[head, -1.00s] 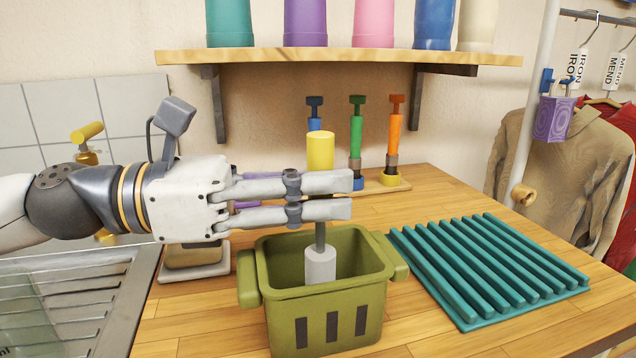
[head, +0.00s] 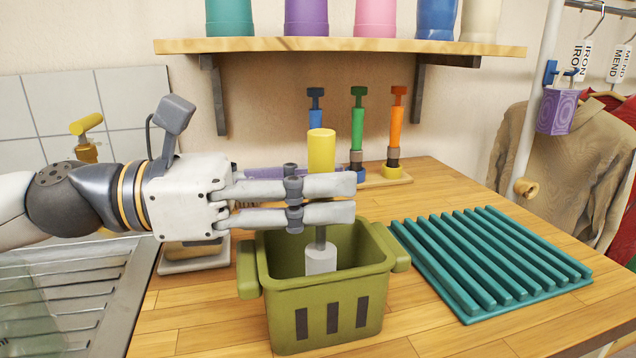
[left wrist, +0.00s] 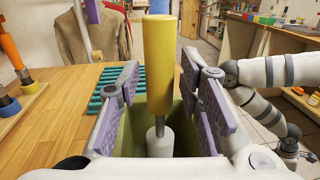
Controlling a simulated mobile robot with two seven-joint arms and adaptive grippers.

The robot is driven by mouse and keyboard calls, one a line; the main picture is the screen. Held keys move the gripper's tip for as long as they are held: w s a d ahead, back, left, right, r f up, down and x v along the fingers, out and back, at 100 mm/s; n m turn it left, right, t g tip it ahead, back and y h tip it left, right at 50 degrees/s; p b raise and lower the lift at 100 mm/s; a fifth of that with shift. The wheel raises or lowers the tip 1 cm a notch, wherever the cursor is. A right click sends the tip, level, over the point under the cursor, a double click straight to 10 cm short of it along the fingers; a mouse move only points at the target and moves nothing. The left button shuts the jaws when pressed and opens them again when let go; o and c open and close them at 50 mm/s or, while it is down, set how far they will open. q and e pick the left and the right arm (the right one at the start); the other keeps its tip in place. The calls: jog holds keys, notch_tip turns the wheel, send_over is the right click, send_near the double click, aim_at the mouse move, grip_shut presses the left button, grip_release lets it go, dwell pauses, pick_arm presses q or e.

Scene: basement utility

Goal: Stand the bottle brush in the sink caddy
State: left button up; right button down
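The bottle brush (head: 321,152) has a yellow handle, a dark stem and a pale grey head. It stands about upright with its head inside the olive green sink caddy (head: 325,310); whether it touches the caddy floor is hidden. My left gripper (head: 325,200) is level above the caddy, fingers on either side of the brush. In the left wrist view the purple pads (left wrist: 212,105) stand apart from the yellow handle (left wrist: 159,70), with gaps showing. My right arm shows at the right of that view; its gripper (left wrist: 306,156) is too small and dark to read.
A teal ribbed rack (head: 490,262) lies right of the caddy. Behind stand blue, green and orange brushes (head: 394,125) on a wooden holder. A metal sink drainer (head: 70,305) is at left. A shelf (head: 340,46) with coloured cups hangs above.

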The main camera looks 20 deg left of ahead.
dwell(0.4)
pick_arm(q)
jog(key=v, duration=1.2)
